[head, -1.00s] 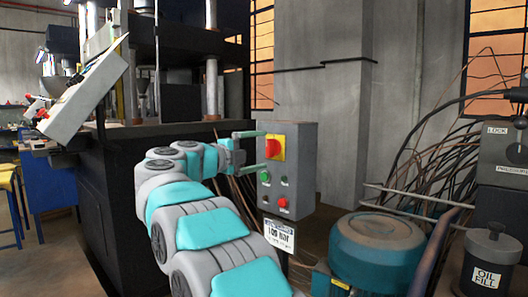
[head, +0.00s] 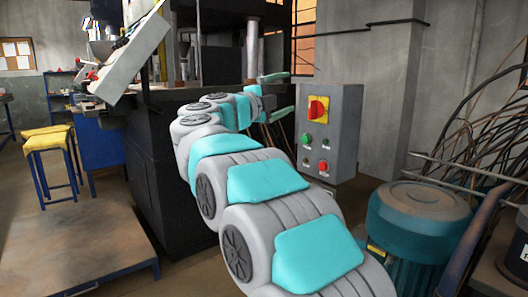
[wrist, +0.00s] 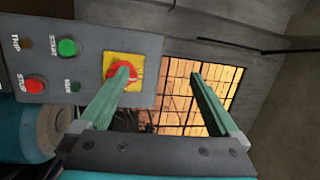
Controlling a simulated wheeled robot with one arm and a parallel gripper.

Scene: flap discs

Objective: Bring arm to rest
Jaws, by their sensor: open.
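My arm reaches forward from the lower right of the head view. My gripper (head: 283,94) is at its far end, open and empty, just left of a grey control box (head: 345,150). The box carries a red rotary switch (head: 318,109) on a yellow plate, with green and red buttons below it. In the wrist view my gripper (wrist: 160,74) has its two green fingers spread apart. The left fingertip overlaps the red switch (wrist: 124,76) in that picture; a gap shows between fingers and box in the head view.
A black machine (head: 165,160) stands behind and left of my arm. A blue motor (head: 418,218) and loose cables (head: 490,130) are at the right. Yellow-topped stools (head: 47,142) and a low platform (head: 70,245) are at the left. Some bare floor shows there.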

